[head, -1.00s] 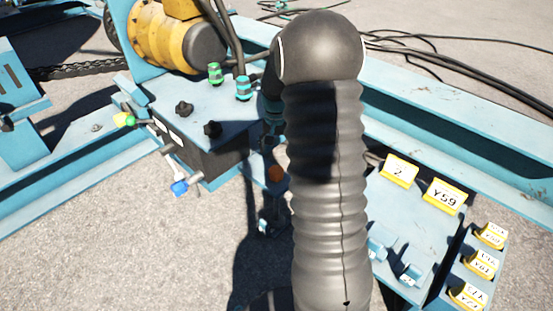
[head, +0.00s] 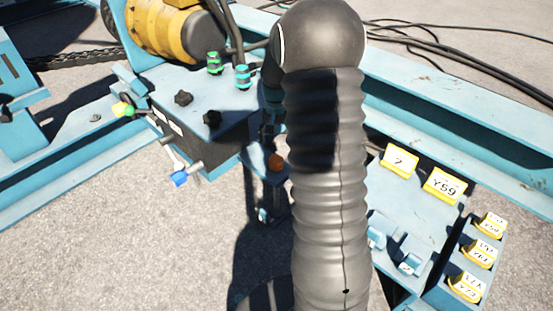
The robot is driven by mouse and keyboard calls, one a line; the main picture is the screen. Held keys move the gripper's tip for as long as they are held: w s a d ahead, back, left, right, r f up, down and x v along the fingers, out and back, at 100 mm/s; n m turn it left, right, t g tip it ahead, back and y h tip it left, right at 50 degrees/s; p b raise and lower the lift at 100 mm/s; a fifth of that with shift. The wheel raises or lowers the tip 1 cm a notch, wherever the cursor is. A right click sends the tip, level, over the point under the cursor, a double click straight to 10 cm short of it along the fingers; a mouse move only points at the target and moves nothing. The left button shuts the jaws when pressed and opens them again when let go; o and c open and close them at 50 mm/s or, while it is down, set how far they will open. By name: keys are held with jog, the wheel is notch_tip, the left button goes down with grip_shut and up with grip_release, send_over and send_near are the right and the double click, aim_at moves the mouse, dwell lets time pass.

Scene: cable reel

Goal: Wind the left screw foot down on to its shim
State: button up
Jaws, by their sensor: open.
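My arm in its black ribbed sleeve fills the middle of the head view and hides what lies behind it. My gripper is not visible. I cannot make out the left screw foot or its shim for certain. Left of my sleeve, a small blue bracket (head: 256,166) carries an orange round knob (head: 276,162). Below it a slim upright part (head: 264,213) stands in deep shadow near the ground; I cannot tell whether it is a screw foot.
A blue control box (head: 190,125) with black knobs and levers stands left of my arm. A yellow motor (head: 160,30) is behind it. A blue shelf (head: 395,215) with yellow tags (head: 444,185) is at right. Blue beams and black cables run behind; bare ground (head: 100,240) lies front left.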

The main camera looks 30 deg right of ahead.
aim_at(276, 159)
notch_tip(276, 159, down, 10)
jog(key=shift+f+b, duration=0.25)
jog(key=shift+b, duration=0.4)
jog(key=c, duration=1.1)
